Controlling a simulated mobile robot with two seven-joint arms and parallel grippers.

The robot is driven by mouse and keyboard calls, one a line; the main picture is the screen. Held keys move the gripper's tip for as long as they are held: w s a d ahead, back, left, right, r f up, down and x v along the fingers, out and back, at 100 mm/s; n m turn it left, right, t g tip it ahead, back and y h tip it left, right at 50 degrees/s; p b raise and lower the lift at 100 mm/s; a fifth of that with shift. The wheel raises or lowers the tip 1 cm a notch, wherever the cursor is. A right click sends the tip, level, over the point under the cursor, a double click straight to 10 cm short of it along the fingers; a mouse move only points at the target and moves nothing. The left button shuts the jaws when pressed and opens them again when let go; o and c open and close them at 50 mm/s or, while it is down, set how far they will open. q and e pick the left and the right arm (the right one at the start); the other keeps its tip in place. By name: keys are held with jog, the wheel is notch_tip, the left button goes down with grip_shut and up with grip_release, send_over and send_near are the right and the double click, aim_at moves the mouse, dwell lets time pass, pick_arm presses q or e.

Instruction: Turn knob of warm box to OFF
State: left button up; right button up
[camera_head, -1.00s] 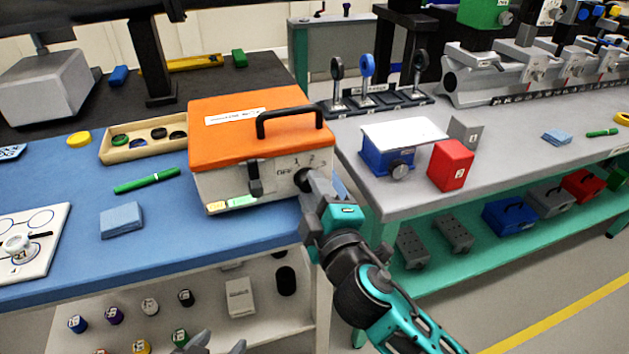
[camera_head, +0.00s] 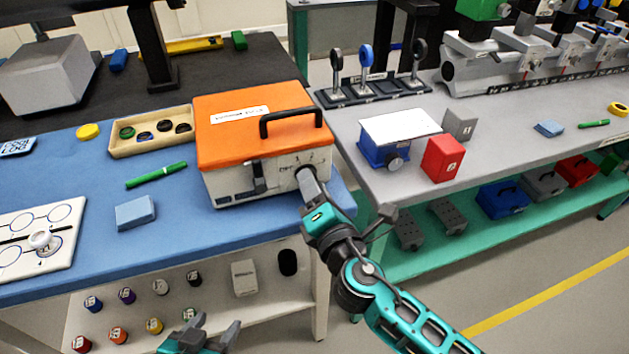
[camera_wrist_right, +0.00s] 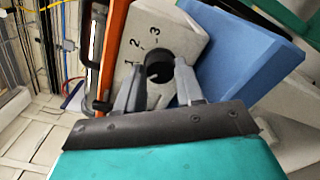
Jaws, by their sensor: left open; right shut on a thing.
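The warm box (camera_head: 245,183) has an orange lid with a black handle and a pale front, and stands on the blue bench mat. Its black knob (camera_wrist_right: 159,72) sits on the front face beside the numbers 1, 2 and 3, seen in the right wrist view. My right gripper (camera_wrist_right: 160,88) is shut on the knob, one finger on each side. In the head view my right gripper (camera_head: 308,178) hides most of the knob, and its setting cannot be read. My left gripper (camera_head: 212,328) is open and empty, low at the bottom of the head view, away from the box.
A wooden tray (camera_head: 122,150) of round pieces, a green marker (camera_head: 156,174) and a blue sponge-like block (camera_head: 135,212) lie left of the box. A grey bench (camera_head: 470,185) with a blue device (camera_head: 383,150) and a red block (camera_head: 443,159) stands to the right.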

jog(key=shift+r+n+p, duration=0.1)
jog(key=shift+n+p, duration=0.35)
jog(key=shift+n, duration=0.75)
jog(key=o, duration=1)
jog(key=shift+o, duration=0.2)
jog(key=shift+s, duration=0.2)
jog(key=b+v, duration=0.1)
jog(key=v, duration=1.1)
jog(key=shift+s, duration=0.2)
jog(key=shift+d, duration=0.1)
